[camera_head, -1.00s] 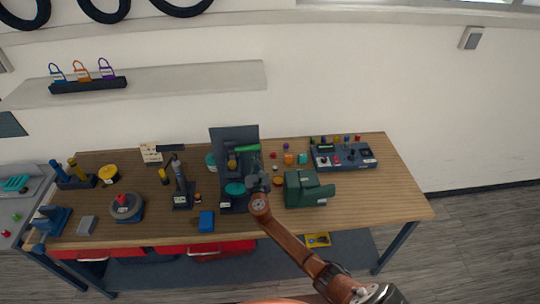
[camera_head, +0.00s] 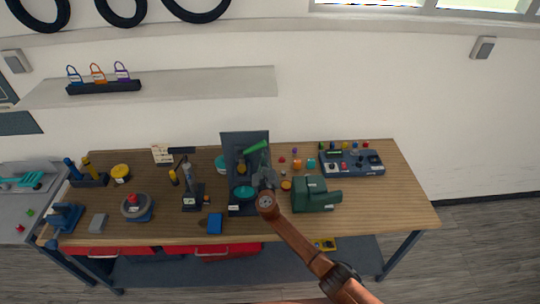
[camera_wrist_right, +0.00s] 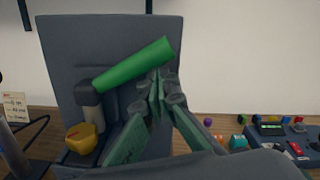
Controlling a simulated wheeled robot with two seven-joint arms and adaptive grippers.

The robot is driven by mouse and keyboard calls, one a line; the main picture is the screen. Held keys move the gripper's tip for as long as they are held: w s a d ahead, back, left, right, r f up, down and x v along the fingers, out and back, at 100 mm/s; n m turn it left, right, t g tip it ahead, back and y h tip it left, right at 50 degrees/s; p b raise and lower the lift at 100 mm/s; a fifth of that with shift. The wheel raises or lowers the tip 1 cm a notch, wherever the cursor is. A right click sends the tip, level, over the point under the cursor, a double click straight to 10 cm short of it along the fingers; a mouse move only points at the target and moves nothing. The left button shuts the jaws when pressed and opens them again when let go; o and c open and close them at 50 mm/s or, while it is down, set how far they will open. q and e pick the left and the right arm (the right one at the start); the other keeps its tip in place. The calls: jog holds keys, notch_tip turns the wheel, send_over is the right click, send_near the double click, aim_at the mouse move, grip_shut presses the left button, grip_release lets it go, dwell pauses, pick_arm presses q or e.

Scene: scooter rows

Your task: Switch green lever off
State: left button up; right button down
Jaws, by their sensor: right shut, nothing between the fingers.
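The green lever (camera_head: 256,147) is a thick green handle on a dark upright panel (camera_head: 233,140) standing on the workbench. In the right wrist view the lever (camera_wrist_right: 135,66) slants up to the right from a grey pivot post (camera_wrist_right: 90,105). My right gripper (camera_head: 265,172) is just in front of the panel, below the lever's free end. In the right wrist view its fingers (camera_wrist_right: 158,88) are shut with nothing between them, and their tips are close under the lever's right end. I cannot tell whether they touch it. My left gripper is not in view.
The wooden bench (camera_head: 390,212) also holds a green machine (camera_head: 312,195) and a control box (camera_head: 352,163) to the right. A dark post device (camera_head: 191,195) and a round grey device (camera_head: 136,208) stand to the left. A yellow knob (camera_wrist_right: 82,138) sits below the lever.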

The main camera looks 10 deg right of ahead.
jog(key=shift+r, duration=0.3)
jog(key=s+f+b, duration=0.2)
jog(key=s+f, duration=0.2)
jog(key=s, duration=0.7)
jog(key=shift+d+f, duration=0.2)
jog(key=shift+d, duration=0.1)
